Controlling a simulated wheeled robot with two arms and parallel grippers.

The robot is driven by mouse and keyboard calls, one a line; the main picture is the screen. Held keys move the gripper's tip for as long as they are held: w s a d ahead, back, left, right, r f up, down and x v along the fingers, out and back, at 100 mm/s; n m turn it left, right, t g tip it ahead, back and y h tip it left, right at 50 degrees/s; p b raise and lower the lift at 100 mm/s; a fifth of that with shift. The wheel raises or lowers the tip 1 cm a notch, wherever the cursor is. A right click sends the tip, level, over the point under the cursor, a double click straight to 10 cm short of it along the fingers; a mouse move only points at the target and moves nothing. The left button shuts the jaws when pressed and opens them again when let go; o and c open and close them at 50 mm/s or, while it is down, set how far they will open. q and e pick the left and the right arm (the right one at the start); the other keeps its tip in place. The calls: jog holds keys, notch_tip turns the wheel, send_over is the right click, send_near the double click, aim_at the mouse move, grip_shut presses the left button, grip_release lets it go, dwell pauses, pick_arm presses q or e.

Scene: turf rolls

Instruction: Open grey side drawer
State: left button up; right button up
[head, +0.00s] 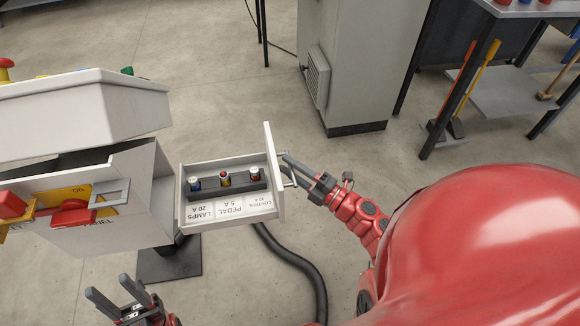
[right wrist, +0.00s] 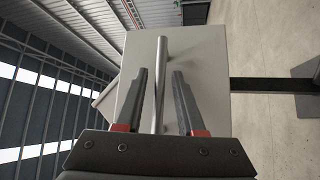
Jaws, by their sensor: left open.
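The grey side drawer (head: 225,222) stands pulled out to the right of the grey console box (head: 143,185). Its tray holds several small fuse-like parts and labels reading LAMPS, PEDAL and CONTROL. My right gripper (head: 291,168) is at the drawer's front panel. In the right wrist view, the bar handle (right wrist: 160,85) runs between the two fingers of the right gripper (right wrist: 160,75), with a gap on each side. The drawer's front panel (right wrist: 200,65) shows behind it. My left gripper (head: 109,286) is open and empty at the bottom left, below the console.
A red handle (head: 73,214) and a yellow plate sit on the console's front. A dark hose (head: 300,265) lies on the floor below the drawer. A grey cabinet (head: 362,60) stands behind, and a table with brooms is at right. The floor between is clear.

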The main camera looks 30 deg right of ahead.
jog(key=shift+s, duration=0.1)
jog(key=p+v, duration=0.1)
jog(key=v, duration=1.6)
jog(key=shift+s+d+f, duration=0.1)
jog(key=shift+s+d, duration=0.05)
